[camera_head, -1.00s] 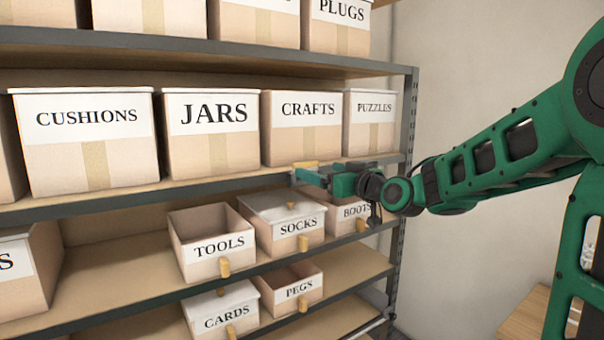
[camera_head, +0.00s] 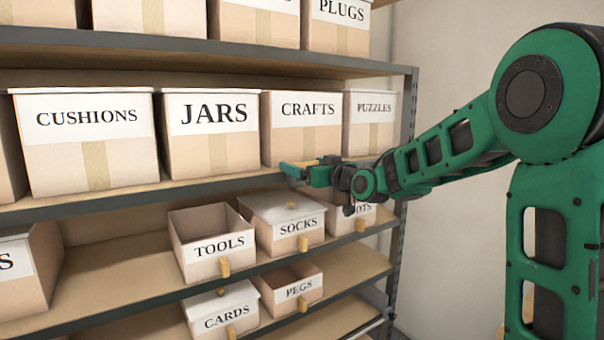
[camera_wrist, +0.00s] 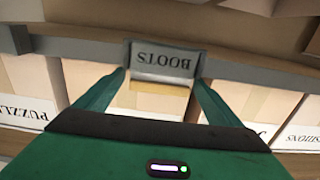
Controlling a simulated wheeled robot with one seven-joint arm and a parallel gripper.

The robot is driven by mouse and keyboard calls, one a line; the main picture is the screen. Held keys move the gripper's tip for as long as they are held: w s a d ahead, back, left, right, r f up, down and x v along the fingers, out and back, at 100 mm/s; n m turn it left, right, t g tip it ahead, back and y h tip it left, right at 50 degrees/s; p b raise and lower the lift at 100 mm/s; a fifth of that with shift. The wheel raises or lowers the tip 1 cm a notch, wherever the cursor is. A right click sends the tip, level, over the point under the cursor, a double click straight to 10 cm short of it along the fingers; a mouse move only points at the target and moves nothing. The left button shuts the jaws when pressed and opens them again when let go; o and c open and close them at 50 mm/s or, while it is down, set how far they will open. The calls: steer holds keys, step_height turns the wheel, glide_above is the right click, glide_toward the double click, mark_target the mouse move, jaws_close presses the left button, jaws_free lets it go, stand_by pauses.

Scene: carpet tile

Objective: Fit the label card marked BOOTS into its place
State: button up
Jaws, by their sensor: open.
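In the wrist view the label card marked BOOTS (camera_wrist: 165,62) appears upside down, against the grey shelf edge (camera_wrist: 90,52). In the head view my gripper (camera_head: 292,172) is at the shelf edge below the CRAFTS box (camera_head: 303,125), and the card's face cannot be read.
A lidded box marked BOOTS (camera_head: 365,212) on the shelf below is partly hidden by my arm. Beside it are SOCKS (camera_head: 285,222) and an open TOOLS box (camera_head: 210,243). PUZZLES (camera_head: 369,122) and JARS (camera_head: 212,130) flank CRAFTS. Free space lies before the shelving's right end.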

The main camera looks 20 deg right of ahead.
steer(key=c, duration=1.1)
